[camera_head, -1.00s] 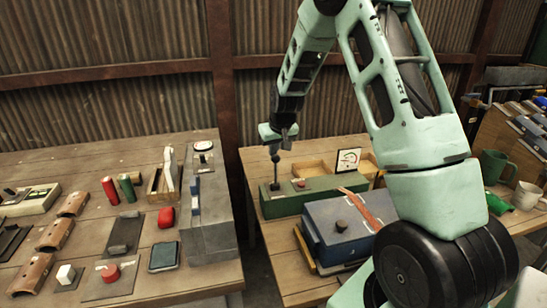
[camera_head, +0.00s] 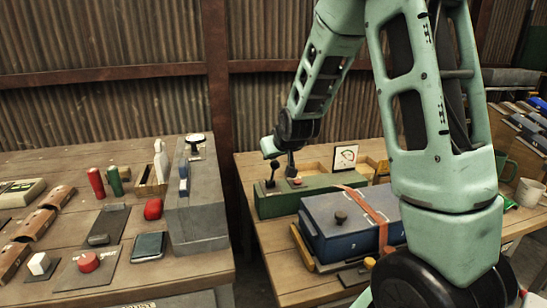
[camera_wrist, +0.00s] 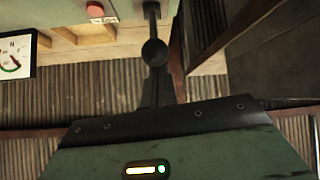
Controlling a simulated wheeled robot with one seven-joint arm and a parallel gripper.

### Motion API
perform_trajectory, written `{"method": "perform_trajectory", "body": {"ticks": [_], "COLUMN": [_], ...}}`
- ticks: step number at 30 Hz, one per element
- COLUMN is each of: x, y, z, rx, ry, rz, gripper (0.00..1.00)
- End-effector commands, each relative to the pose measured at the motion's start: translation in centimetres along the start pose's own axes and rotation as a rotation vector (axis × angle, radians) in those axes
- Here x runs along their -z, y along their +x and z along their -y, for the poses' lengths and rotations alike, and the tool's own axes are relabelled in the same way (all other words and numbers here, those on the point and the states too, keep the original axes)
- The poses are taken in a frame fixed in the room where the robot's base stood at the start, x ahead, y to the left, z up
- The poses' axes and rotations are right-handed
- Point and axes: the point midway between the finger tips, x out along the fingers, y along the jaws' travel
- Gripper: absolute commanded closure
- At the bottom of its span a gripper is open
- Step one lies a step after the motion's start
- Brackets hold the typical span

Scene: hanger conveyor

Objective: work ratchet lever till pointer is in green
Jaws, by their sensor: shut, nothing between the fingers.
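The ratchet lever (camera_head: 271,174) is a black rod with a round knob at the left end of a long green box (camera_head: 320,187) on the right-hand table. It stands nearly upright. The knob also shows in the wrist view (camera_wrist: 154,52). My gripper (camera_head: 291,172) is shut and empty, pointing down just right of the lever in the head view. In the wrist view its dark fingers (camera_wrist: 157,84) line up with the knob; I cannot tell whether they touch. The gauge (camera_head: 345,158) is a white, black-framed card with red and green arcs.
A red button (camera_head: 296,181) sits on the green box close to my gripper. A blue case (camera_head: 347,222) with an orange strap lies in front. The left table (camera_head: 140,279) holds a grey block (camera_head: 197,215) and several small items. A gap separates the tables.

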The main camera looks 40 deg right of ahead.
Motion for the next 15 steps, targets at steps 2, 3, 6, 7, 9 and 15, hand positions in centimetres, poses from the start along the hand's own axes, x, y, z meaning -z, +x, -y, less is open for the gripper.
{"method": "perform_trajectory", "body": {"ticks": [2,3,6,7,9,15], "x": [-0.57,-0.66,-0.86,-0.91,-1.01,-1.07], "y": [0.04,0.03,0.01,0.01,0.01,0.04], "z": [0.06,0.07,0.10,0.11,0.13,0.15], "rx": [0.001,0.001,0.002,0.002,0.002,0.002], "ry": [0.000,0.000,0.000,0.000,0.000,0.000], "rz": [0.010,0.011,0.015,0.016,0.019,0.021], "gripper": [1.00,1.00,1.00,1.00,1.00,1.00]}}
